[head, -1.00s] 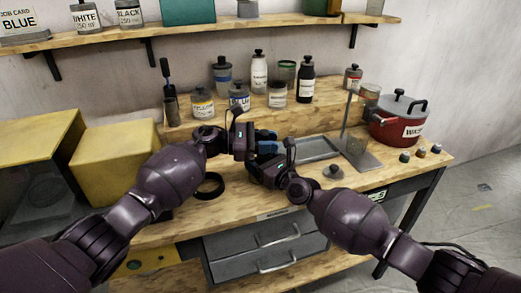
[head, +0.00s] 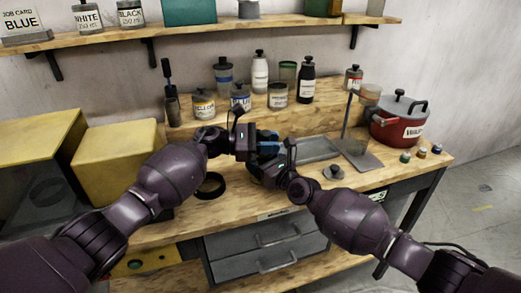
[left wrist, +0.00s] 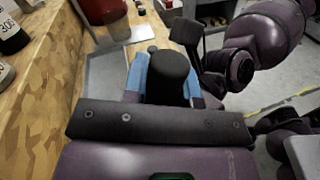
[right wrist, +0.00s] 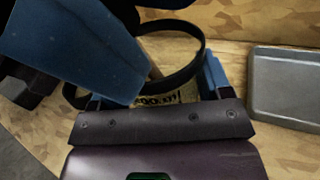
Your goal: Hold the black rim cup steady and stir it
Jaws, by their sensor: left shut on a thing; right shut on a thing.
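My left gripper (head: 267,142) is shut on a dark, round-topped stirrer handle. The handle (left wrist: 170,78) stands between the blue fingers in the left wrist view. My right gripper (head: 264,172) is just below it, shut on the black rim cup. The cup's black rim (right wrist: 196,68) and part of its yellowish printed label (right wrist: 160,101) show in the right wrist view. A thin wooden-looking shaft is seen inside the rim. A large blue finger of my left gripper (right wrist: 75,50) covers part of the cup there. In the head view the grippers largely hide the cup.
A black ring (head: 210,186) lies on the bench (head: 180,232) left of the grippers. A grey tray (head: 318,150), a small knobbed lid (head: 334,172), a metal stand (head: 362,160) and a red pot (head: 398,130) are to the right. Several paint jars (head: 278,96) stand behind.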

